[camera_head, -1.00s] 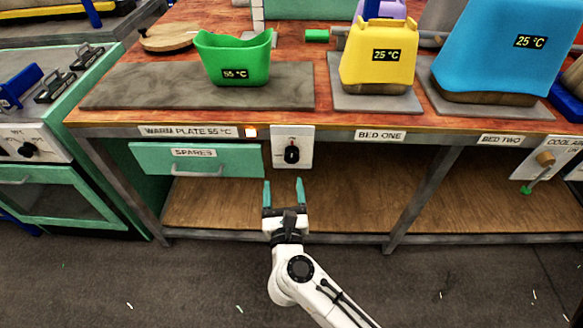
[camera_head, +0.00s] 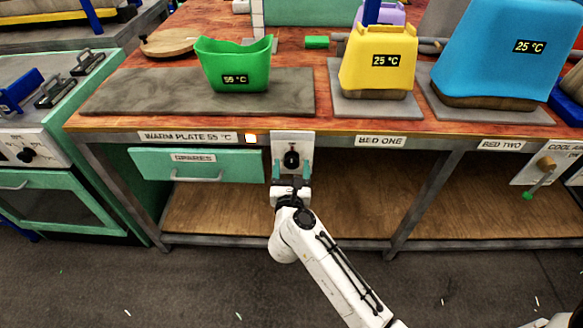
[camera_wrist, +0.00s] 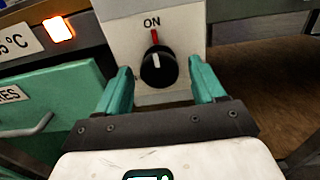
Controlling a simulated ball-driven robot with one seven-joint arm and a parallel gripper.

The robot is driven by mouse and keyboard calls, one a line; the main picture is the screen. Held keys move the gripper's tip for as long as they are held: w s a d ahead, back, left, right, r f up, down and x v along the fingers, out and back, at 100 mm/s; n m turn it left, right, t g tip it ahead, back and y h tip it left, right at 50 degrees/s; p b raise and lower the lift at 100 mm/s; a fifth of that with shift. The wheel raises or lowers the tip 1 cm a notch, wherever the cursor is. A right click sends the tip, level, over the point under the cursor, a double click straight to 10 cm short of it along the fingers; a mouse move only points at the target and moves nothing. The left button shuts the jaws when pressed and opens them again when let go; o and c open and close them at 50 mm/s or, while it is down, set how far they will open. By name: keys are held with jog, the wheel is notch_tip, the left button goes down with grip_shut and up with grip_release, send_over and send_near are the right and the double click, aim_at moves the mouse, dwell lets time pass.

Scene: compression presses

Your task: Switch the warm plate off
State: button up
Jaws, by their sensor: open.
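The warm plate's switch is a black knob (camera_wrist: 158,68) on a white panel (camera_wrist: 130,25) under the bench edge. Its red mark points up at the word ON. In the head view the knob (camera_head: 291,160) sits below the front edge, right of the lit orange lamp (camera_head: 251,139) and the WARM PLATE 55 °C label (camera_head: 187,137). The grey warm plate (camera_head: 130,95) lies on the bench with a green container (camera_head: 235,68) reading 55 °C on it. My gripper (camera_wrist: 162,92) is open, its teal fingers on either side of the knob; contact cannot be told.
A teal SPARES drawer (camera_head: 200,165) is left of the switch panel. Bed one holds a yellow container (camera_head: 375,75), bed two a blue one (camera_head: 500,55), both reading 25 °C. An open shelf (camera_head: 350,205) lies below the bench.

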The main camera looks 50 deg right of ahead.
jog(key=shift+d, duration=0.1)
jog(key=shift+c, duration=0.3)
jog(key=c, duration=1)
